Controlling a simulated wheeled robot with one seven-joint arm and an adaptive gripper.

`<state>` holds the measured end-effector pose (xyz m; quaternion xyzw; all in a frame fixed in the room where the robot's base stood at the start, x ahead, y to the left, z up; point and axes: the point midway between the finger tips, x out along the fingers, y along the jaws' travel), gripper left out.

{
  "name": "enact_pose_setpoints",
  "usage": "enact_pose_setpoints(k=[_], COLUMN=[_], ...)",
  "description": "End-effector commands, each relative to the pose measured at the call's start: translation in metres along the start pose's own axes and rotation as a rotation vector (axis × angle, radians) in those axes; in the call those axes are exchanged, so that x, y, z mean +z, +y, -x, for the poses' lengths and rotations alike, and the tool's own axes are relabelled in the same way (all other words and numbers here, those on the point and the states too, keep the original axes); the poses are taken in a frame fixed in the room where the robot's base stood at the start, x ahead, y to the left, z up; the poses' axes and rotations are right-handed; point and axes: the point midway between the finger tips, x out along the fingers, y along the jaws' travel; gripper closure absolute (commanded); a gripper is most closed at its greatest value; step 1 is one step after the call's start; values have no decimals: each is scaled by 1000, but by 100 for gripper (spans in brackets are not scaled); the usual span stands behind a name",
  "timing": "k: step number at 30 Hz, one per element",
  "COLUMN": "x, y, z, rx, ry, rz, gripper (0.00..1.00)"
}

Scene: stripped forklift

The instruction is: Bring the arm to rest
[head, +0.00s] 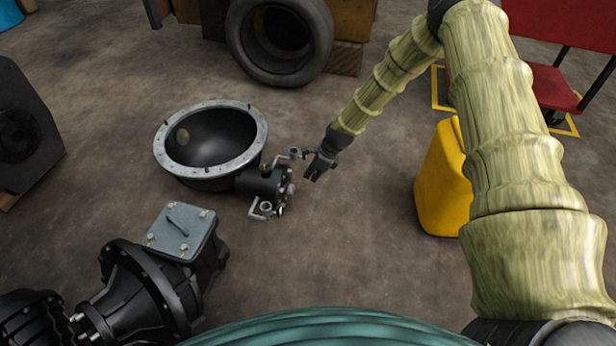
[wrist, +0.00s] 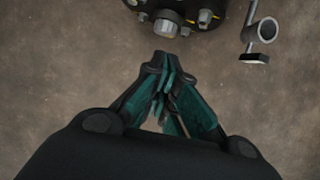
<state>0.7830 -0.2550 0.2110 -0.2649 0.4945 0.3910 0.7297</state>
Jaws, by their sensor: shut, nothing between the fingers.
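My arm reaches out from the right in the head view, in a pale yellow-green sleeve. My gripper (head: 318,170) is at its end, above the floor just right of a black cylinder-like fitting (head: 264,184). In the wrist view my gripper (wrist: 168,92) shows its dark, teal-lined fingers drawn together, with nothing between them. The black fitting with bolts (wrist: 170,22) shows beyond the fingertips, apart from them in the picture. A grey metal lever piece (wrist: 262,32) shows to the upper right there.
A black bowl-shaped housing with a grey flange (head: 172,158) lies left of the fitting. A yellow canister (head: 440,190) stands right of my gripper. A black gearbox (head: 140,290) is at lower left, a tyre (head: 245,45) behind, a red cart (head: 555,90) upper right. Floor between is clear.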

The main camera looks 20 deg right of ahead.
Motion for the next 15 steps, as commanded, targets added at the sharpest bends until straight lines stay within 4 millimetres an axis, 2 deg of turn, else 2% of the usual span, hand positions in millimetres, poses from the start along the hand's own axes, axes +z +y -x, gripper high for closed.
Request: enact_pose_setpoints(k=[1, 6, 15], x=[1, 0, -3], y=[0, 0, 3], z=[10, 22, 23], rx=[0, 0, 1], ry=[0, 0, 3], rz=[-1, -1, 7], gripper=[100, 100, 100])
